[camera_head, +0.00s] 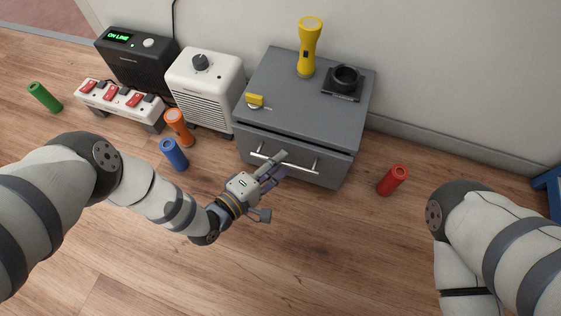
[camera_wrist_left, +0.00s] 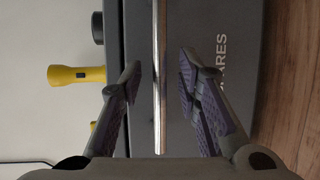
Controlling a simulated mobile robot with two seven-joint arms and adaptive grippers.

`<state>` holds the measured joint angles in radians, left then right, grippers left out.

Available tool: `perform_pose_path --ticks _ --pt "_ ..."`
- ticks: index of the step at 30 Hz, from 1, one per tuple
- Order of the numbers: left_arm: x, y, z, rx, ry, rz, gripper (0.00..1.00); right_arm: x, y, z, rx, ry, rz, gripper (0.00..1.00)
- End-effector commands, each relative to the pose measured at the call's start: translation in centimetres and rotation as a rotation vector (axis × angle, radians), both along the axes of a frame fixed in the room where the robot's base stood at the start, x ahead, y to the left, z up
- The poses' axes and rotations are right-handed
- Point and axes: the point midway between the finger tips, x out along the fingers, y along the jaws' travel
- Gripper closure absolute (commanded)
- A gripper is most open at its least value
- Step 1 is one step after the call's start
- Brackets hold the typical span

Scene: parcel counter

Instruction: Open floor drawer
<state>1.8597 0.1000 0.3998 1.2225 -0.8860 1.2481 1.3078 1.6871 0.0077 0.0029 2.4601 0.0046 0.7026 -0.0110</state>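The grey floor drawer unit (camera_head: 305,100) stands against the wall. Its front (camera_head: 325,172) carries a horizontal silver bar handle (camera_head: 306,167); a dark band shows under the top, and I cannot tell whether the drawer is slightly out. My left gripper (camera_head: 272,168) is at the handle, partly covering it. In the left wrist view the bar handle (camera_wrist_left: 158,115) runs between the two spread fingers of the left gripper (camera_wrist_left: 158,78), with clear space on both sides. Part of a label, "ARES", shows on the drawer front. My right arm shows at the right, but its gripper is out of view.
On the unit stand a yellow flashlight (camera_head: 309,45), a black square item (camera_head: 343,82) and a small yellow piece (camera_head: 255,100). A white heater (camera_head: 205,88), orange (camera_head: 179,127) and blue (camera_head: 173,154) cylinders are left. A red cylinder (camera_head: 392,180) is right. Floor in front is clear.

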Motion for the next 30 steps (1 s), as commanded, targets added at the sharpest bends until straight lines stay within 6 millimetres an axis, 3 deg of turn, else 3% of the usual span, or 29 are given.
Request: perform_pose_path --ticks 11,15,25,30 --pt "0.8 -0.8 -0.2 0.001 0.001 0.000 0.69 0.0 0.1 -0.3 0.001 0.002 0.000 0.60" --pt "0.8 -0.7 -0.2 0.001 0.001 0.000 1.00 0.0 0.1 -0.3 0.001 0.001 0.001 0.60" --pt "0.4 -0.6 -0.2 -0.001 0.002 0.000 1.00 0.0 0.1 -0.2 0.001 0.000 0.001 0.60" --pt "-2.0 0.2 0.0 0.001 0.005 0.001 1.00 0.0 0.0 0.5 -0.001 -0.006 -0.001 0.60"
